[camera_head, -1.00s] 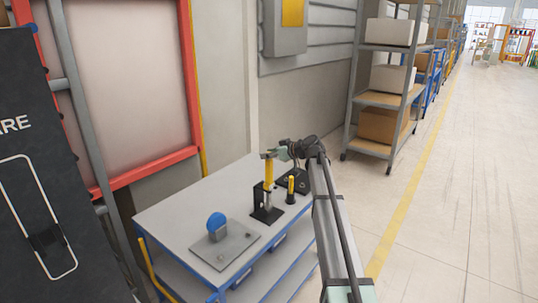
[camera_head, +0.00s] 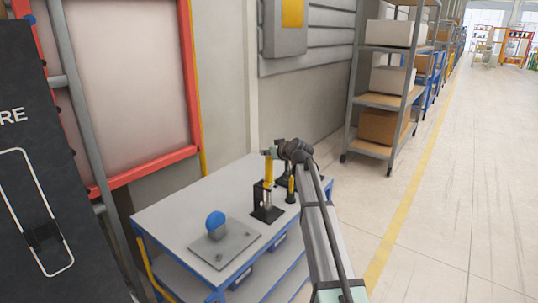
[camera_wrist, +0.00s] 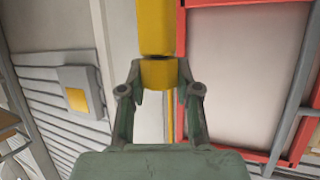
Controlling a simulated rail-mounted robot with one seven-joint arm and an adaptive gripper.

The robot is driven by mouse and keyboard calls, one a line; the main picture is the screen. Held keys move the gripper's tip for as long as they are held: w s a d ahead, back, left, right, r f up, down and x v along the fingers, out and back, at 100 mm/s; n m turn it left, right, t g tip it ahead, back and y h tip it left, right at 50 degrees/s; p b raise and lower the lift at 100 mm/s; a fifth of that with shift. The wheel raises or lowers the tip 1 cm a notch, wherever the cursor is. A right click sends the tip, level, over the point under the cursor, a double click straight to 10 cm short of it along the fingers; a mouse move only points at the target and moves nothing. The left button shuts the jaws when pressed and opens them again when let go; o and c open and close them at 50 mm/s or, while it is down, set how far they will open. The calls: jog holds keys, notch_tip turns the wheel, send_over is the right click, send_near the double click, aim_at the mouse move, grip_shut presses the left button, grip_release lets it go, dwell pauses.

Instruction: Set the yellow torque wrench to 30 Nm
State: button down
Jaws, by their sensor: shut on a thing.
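The yellow torque wrench (camera_head: 269,172) stands upright in a black stand (camera_head: 267,206) on the bench. My gripper (camera_head: 272,154) is at its top end. In the wrist view, my gripper (camera_wrist: 158,78) is shut on the short yellow end piece of the wrench, one finger on each side. The longer yellow body (camera_wrist: 157,26) extends beyond it, with a thin dark seam between the two. The scale and its reading cannot be made out in either view.
A smaller yellow-and-black tool (camera_head: 291,188) stands right of the wrench, close to my arm. A grey plate (camera_head: 235,252) with a blue round-topped thing (camera_head: 215,220) lies at the bench's front left. The bench top (camera_head: 185,208) is bare at the left.

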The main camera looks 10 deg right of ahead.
jog(key=m+h+p, duration=0.2)
jog(key=shift+a+r+t+h, duration=0.1)
jog(key=shift+r+t+h, duration=0.05)
jog(key=shift+t+h, duration=0.2)
jog(key=shift+m+h, duration=0.35)
jog(key=shift+m, duration=0.25)
jog(key=shift+m+h+p, duration=0.3)
jog(key=shift+p, duration=0.1)
jog(key=c, duration=0.8)
grip_release()
jog(key=shift+f, duration=0.2)
jog(key=v, duration=1.2)
